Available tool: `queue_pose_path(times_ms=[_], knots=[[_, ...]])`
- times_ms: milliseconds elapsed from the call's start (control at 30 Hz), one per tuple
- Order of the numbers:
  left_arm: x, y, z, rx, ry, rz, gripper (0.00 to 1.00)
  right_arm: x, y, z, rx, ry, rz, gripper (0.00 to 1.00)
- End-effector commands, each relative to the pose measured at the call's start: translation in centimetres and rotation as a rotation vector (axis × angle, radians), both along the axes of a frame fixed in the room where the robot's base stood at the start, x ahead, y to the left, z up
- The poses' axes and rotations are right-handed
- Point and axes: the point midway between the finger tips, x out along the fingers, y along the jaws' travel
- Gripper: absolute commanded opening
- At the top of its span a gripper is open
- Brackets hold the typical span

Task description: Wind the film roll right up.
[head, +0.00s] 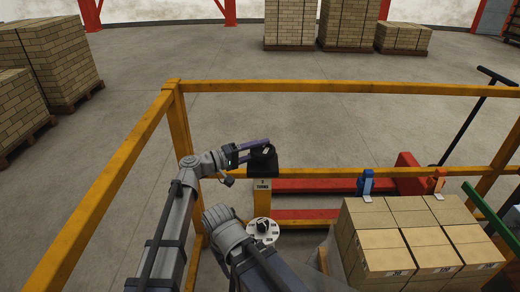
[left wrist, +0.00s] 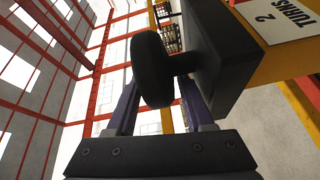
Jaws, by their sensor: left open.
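A black crank housing (head: 263,168) sits on a yellow post beside the rail, with a white "2 TURNS" sign (head: 262,184) below it. In the left wrist view the sign (left wrist: 275,18) shows upside down, and a rounded black knob (left wrist: 152,68) sticks out on a short stem from the dark housing (left wrist: 225,55). My left gripper (head: 255,146) is at the top of the housing. Its purple fingers are open, one on each side of the knob in the wrist view; contact cannot be told. I cannot make out the film roll. My right gripper is not in view.
A white dial plate with a black knob (head: 264,228) stands below the post. Stacked boxes (head: 385,238) are at the lower right. Yellow rails (head: 330,87) enclose the area, with a red pallet jack (head: 405,172) behind. One of my arm links is near the dial.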

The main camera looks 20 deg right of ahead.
Motion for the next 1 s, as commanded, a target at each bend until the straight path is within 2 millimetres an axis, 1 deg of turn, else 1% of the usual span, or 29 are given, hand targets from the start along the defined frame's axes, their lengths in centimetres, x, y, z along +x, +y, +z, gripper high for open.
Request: queue_pose_path(times_ms=[67, 100, 500, 567, 867, 1000], knots=[[-0.01, 0.01, 0.0, 0.0, 0.0, 0.0, 0.52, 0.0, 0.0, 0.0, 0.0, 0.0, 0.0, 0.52], [0.0, 0.02, 0.0, 0.0, 0.0, 0.0, 0.5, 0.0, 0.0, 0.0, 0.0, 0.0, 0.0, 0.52], [-0.01, 0.04, -0.02, 0.001, 0.0, 0.0, 0.05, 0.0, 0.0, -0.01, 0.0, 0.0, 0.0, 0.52], [-0.01, 0.05, -0.03, 0.001, -0.001, 0.0, 0.0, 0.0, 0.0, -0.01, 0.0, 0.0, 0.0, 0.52], [0.09, 0.02, -0.05, 0.001, -0.001, -0.011, 0.0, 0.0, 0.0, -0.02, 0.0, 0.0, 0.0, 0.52], [0.26, -0.1, -0.06, 0.002, -0.001, -0.058, 0.0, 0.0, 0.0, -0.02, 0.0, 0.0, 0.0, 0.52]])
